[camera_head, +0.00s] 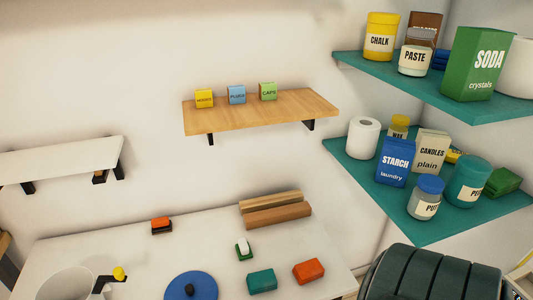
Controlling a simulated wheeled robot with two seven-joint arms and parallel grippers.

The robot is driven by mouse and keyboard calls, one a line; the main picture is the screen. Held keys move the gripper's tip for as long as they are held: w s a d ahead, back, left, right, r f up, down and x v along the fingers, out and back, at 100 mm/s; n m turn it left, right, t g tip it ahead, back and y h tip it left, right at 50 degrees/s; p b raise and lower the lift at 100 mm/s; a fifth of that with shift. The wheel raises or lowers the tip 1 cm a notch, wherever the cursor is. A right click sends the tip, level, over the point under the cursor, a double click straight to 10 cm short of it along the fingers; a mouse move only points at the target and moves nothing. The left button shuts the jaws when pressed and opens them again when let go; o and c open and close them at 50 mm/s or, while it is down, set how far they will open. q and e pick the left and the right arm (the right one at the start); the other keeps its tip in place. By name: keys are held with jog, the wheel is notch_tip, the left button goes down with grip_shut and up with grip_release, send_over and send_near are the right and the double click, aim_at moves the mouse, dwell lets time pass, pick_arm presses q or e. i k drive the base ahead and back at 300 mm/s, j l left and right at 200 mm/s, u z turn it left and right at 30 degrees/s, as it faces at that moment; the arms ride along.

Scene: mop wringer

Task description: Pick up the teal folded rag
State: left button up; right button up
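A small teal block-like bundle (261,280) with rounded edges lies on the white table (110,246) near the bottom middle of the head view. It looks like the teal folded rag, though its folds are too small to make out. An orange bundle (308,271) of similar shape lies just to its right, apart from it. Neither of my grippers shows in this view.
A green-and-white brush-like item (244,249), brown wooden bars (275,209) and a blue disc (191,286) surround the teal bundle. A large dark green ribbed object (430,275) stands right. Teal corner shelves (425,232) hold jars and boxes.

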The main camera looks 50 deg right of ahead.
aim_at(260, 281)
jog(key=z, duration=0.4)
jog(key=i+z, duration=0.1)
jog(key=z, duration=0.7)
jog(key=i+z, duration=0.1)
jog(key=z, duration=0.3)
